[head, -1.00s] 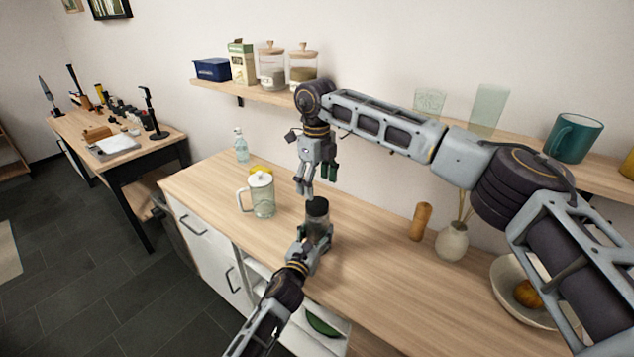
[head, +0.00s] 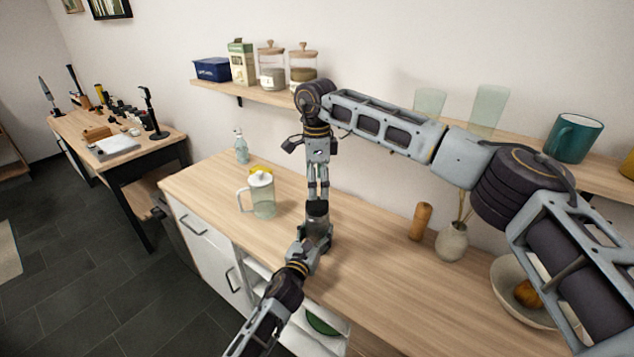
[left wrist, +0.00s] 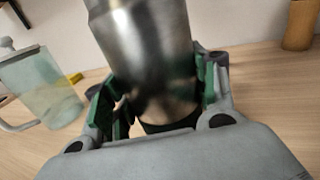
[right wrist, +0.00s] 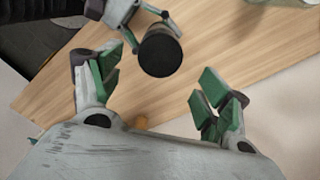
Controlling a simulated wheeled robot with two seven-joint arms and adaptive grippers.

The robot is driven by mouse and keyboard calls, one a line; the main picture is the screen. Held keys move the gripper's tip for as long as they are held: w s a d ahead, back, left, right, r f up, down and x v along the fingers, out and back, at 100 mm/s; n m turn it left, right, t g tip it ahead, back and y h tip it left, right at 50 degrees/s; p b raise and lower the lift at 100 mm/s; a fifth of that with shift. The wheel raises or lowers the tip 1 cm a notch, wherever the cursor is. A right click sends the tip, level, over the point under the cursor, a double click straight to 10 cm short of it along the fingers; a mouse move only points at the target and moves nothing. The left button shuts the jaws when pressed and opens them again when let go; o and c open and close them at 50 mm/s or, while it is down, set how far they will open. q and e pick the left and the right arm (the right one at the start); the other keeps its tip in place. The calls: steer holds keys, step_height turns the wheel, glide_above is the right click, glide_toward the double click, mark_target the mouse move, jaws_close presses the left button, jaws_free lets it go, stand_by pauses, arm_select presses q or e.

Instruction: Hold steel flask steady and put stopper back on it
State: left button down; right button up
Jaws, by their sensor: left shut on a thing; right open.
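The steel flask (head: 318,228) stands upright at the counter's middle, held in my left gripper (head: 322,246). In the left wrist view its shiny body (left wrist: 145,45) sits between the green finger pads. The black stopper (head: 317,207) is at the top of the flask; it shows as a dark disc in the right wrist view (right wrist: 160,52). How firmly it is seated, I cannot tell. My right gripper (head: 318,196) points down just above the stopper. Its fingers are open and empty, and the disc lies beyond them in the right wrist view.
A glass jug with a white lid (head: 262,196) stands left of the flask, with a clear bottle (head: 241,147) behind it. A wooden cylinder (head: 421,222), a vase (head: 452,242) and a bowl (head: 510,300) are to the right. The wall shelf (head: 390,112) runs behind my right arm.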

mark_target(317, 203)
arm_select(q)
steer(key=shift+f, duration=0.1)
arm_select(e)
steer(key=shift+n, duration=0.4)
steer(key=shift+f, duration=0.15)
steer(key=shift+f, duration=3.8)
steer(key=shift+c, duration=0.4)
steer(key=c, duration=1)
steer(key=shift+m, duration=0.3)
